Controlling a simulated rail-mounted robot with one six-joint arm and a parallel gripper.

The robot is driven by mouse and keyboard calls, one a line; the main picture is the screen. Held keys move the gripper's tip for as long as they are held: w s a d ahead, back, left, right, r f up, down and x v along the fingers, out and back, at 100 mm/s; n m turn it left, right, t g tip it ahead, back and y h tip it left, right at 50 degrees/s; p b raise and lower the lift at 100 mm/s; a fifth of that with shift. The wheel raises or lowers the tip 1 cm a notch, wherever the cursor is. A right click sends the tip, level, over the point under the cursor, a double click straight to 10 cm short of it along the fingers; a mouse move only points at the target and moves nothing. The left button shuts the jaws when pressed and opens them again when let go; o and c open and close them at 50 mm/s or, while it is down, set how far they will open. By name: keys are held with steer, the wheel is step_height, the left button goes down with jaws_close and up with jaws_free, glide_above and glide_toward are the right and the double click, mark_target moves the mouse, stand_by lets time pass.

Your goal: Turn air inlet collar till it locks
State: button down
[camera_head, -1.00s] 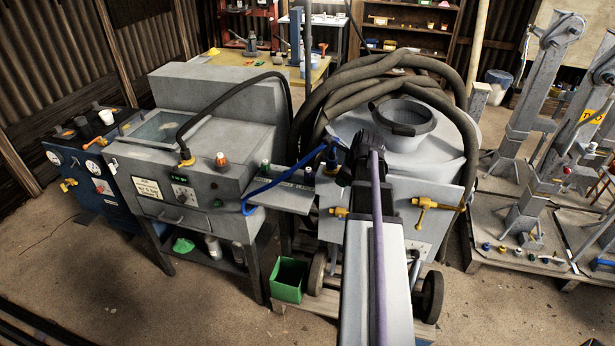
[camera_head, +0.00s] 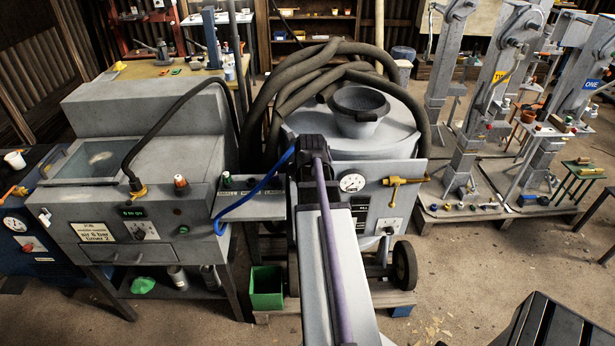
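The grey blast pot (camera_head: 400,135) with an open funnel top (camera_head: 360,108) stands in the middle of the head view. A blue hose (camera_head: 262,187) runs from the small shelf up to the pot's left side and ends behind my gripper. I cannot make out the air inlet collar; that spot is covered by my gripper and arm. My gripper (camera_head: 308,148) is dark and points away from me at the pot's front left. Its fingers are hidden, so I cannot tell whether it is open or touches anything.
A blast cabinet (camera_head: 150,165) with a black hose stands left. A pressure gauge (camera_head: 352,183) and brass valve (camera_head: 405,181) sit right of my arm. Grey landing legs (camera_head: 480,110) stand right. A black box (camera_head: 555,335) is bottom right.

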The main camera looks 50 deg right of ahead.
steer(key=shift+a+f, duration=0.1)
steer(key=shift+a, duration=0.1)
stand_by(0.3)
steer(key=c, duration=1)
jaws_free()
steer(key=shift+w, duration=0.2)
steer(key=p+v, duration=0.9)
steer(key=v, duration=0.1)
steer(key=shift+s+a+r+p, duration=0.1)
steer(key=shift+s+r+p, duration=0.05)
steer(key=shift+r+p, duration=0.25)
